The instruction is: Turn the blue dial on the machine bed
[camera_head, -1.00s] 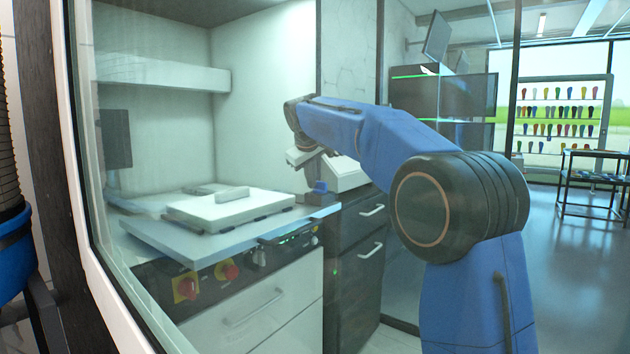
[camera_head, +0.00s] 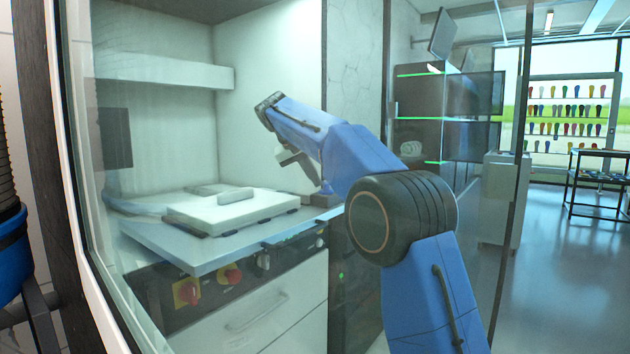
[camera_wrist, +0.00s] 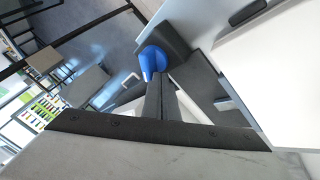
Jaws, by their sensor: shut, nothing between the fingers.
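The blue dial (camera_wrist: 152,59) shows in the wrist view, mounted on a dark block (camera_wrist: 168,38) at the edge of the machine bed. My gripper (camera_wrist: 157,76) is shut and empty. Its narrow dark fingers point at the dial, and their tips overlap its lower edge in the picture; I cannot tell whether they touch it. In the head view my gripper (camera_head: 316,180) is small and partly behind my arm, just above the dark block at the right corner of the machine bed (camera_head: 190,254). The dial itself is not clear there.
A white slab (camera_head: 215,213) with a small block on top lies on the bed. Red knobs (camera_head: 230,276) sit on the front panel below. A glass pane and frame stand at the left. The floor at the right is open, with a dark table (camera_head: 600,165) far off.

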